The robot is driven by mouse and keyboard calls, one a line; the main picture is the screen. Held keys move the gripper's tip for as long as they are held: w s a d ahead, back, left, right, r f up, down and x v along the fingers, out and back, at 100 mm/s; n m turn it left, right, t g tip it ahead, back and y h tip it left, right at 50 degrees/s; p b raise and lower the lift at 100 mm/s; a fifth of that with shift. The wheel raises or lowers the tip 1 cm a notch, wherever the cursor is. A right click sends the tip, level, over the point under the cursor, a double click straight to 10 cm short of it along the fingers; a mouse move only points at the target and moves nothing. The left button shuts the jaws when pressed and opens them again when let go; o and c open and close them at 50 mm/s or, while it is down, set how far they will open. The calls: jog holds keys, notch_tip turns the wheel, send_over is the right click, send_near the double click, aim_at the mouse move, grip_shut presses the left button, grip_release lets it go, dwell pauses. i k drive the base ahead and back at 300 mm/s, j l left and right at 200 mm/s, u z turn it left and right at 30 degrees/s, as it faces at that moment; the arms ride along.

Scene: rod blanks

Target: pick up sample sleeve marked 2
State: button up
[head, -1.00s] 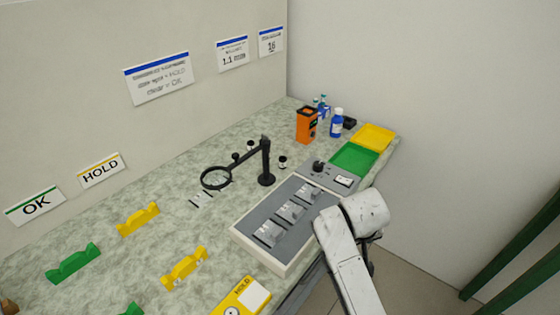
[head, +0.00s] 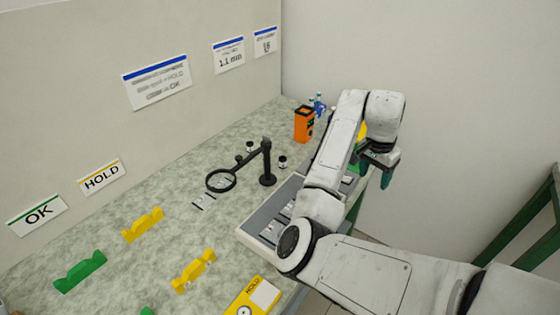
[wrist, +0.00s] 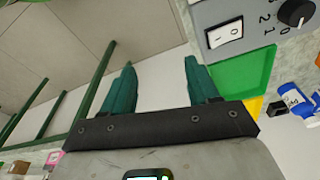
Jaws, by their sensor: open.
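A grey tray (head: 256,222) on the bench holds small light grey blocks (head: 271,229); my arm covers most of it. I cannot read a 2 on any of them, and I cannot make out which thing is the sample sleeve marked 2. My gripper (head: 386,172) hangs past the bench's right edge in the head view, pointing down, away from the tray. In the wrist view its two teal fingers (wrist: 161,75) stand wide apart with nothing between them, and floor and wall show behind.
A magnifier (head: 267,165) on a stand and an orange container (head: 304,124) stand behind the tray. Yellow cradles (head: 194,270) and a green cradle (head: 80,271) are at the left. The wrist view shows a switch panel (wrist: 262,22), a green tray (wrist: 247,72) and a blue bottle (wrist: 293,100).

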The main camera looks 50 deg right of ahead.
aim_at(282, 159)
jog(key=i, duration=0.95)
